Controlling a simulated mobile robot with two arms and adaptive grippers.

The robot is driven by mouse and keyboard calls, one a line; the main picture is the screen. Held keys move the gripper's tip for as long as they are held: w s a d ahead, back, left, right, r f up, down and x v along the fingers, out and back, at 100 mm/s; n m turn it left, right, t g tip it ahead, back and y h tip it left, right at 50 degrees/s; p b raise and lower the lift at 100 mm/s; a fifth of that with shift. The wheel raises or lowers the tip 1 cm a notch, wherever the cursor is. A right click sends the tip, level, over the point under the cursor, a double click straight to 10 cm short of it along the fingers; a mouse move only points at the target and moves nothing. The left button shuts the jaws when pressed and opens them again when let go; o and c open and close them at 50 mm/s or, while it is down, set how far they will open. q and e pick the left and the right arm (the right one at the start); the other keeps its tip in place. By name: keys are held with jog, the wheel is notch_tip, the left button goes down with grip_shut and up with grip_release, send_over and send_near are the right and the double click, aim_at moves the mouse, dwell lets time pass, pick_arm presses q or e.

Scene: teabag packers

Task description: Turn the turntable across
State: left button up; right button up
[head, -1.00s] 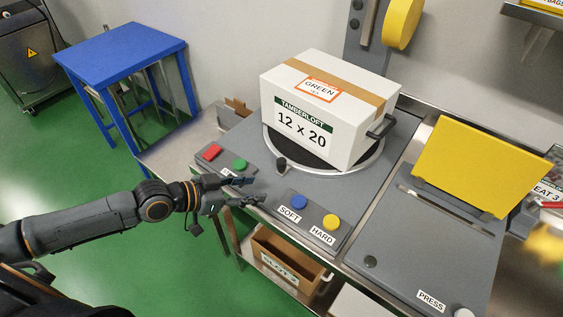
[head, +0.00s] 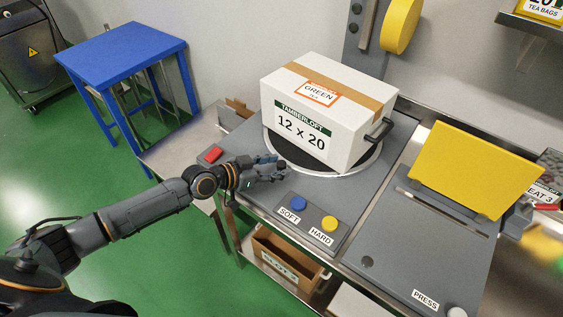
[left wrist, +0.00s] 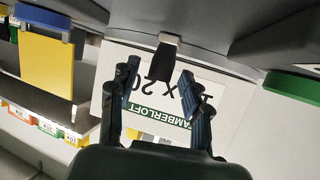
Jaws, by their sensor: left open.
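The turntable, with a pale rim (head: 342,174) and a dark top, is set in a grey bench. A white carton (head: 345,105) marked "12 x 20" and "GREEN" stands on it, with a dark handle on its right side. My left gripper (head: 277,168) is open at the turntable's near-left rim. In the left wrist view, a dark knob (left wrist: 164,62) on a grey bracket lies ahead, between the two spread fingers (left wrist: 160,105). The gripper mostly hides this knob in the head view. I cannot tell whether the fingers touch it. My right gripper is not in view.
A red button (head: 210,155) lies behind my left wrist. Blue (head: 299,202) and yellow (head: 329,223) buttons, labelled SOFT and HARD, are in front. A yellow panel (head: 465,170) stands at right. A blue table (head: 120,52) stands at left.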

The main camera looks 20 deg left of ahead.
pick_arm(q)
jog(key=shift+x, duration=1.25)
grip_shut()
